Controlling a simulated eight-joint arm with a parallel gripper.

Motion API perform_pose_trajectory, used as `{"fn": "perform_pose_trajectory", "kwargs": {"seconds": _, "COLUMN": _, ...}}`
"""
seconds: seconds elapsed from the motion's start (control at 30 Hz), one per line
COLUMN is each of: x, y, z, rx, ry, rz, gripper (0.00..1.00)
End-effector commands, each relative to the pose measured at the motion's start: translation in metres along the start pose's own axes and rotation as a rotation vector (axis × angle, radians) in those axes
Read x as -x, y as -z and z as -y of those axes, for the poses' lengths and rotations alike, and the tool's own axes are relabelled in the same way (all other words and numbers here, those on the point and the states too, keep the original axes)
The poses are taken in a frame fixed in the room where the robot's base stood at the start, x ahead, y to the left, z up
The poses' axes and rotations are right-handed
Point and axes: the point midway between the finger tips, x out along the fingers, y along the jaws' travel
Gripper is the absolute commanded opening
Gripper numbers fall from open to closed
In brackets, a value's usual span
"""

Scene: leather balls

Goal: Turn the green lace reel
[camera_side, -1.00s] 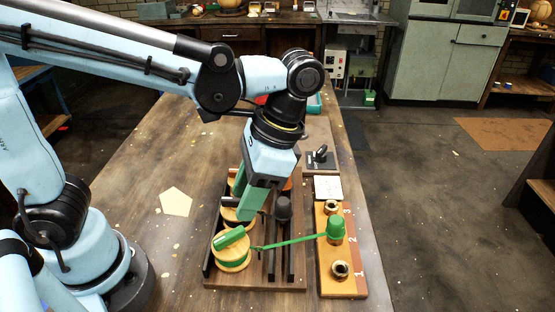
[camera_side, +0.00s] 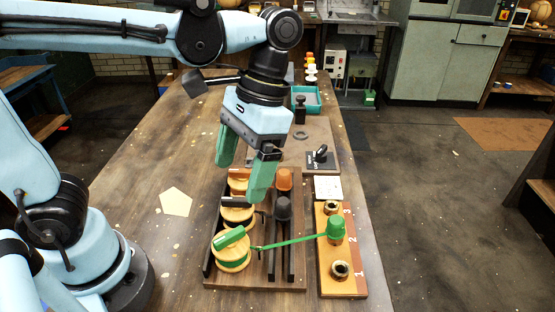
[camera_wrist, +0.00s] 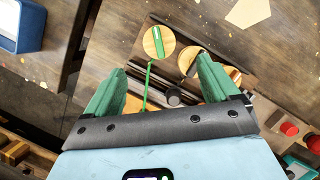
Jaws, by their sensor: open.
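The green lace reel (camera_side: 231,262) is a pale wooden spool with a green bar handle (camera_side: 231,238) on top, at the near end of a dark wooden rack. A green lace (camera_side: 290,242) runs from it to a green cap (camera_side: 335,228) at place 2 of the numbered board (camera_side: 329,282). My gripper (camera_side: 241,182) is open and empty, with green fingers above the farther reels, apart from the green reel. The wrist view shows the green reel (camera_wrist: 159,43) ahead of the fingers (camera_wrist: 160,64), with its lace running back between them.
A black-handled reel (camera_side: 237,216) and an orange-handled reel (camera_side: 238,182) stand behind the green one. A black peg (camera_side: 282,208) and an orange peg (camera_side: 284,179) stand to their right. A teal tray (camera_side: 312,101) lies farther back. The table's left side is mostly clear.

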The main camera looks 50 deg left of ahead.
Motion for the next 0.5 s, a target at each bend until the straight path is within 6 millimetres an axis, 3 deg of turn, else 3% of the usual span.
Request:
{"fn": "perform_pose_trajectory", "kwargs": {"seconds": 0.1, "x": -0.004, "y": -0.013, "z": 0.02, "rx": 0.37, "ry": -0.134, "rz": -0.028, "gripper": 0.89}}
{"fn": "perform_pose_trajectory", "kwargs": {"seconds": 0.3, "x": -0.011, "y": -0.029, "z": 0.04, "rx": 0.984, "ry": -0.368, "rz": -0.017, "gripper": 0.89}}
{"fn": "perform_pose_trajectory", "kwargs": {"seconds": 0.5, "x": -0.016, "y": -0.035, "z": 0.049, "rx": 1.387, "ry": -0.536, "rz": 0.034, "gripper": 0.89}}
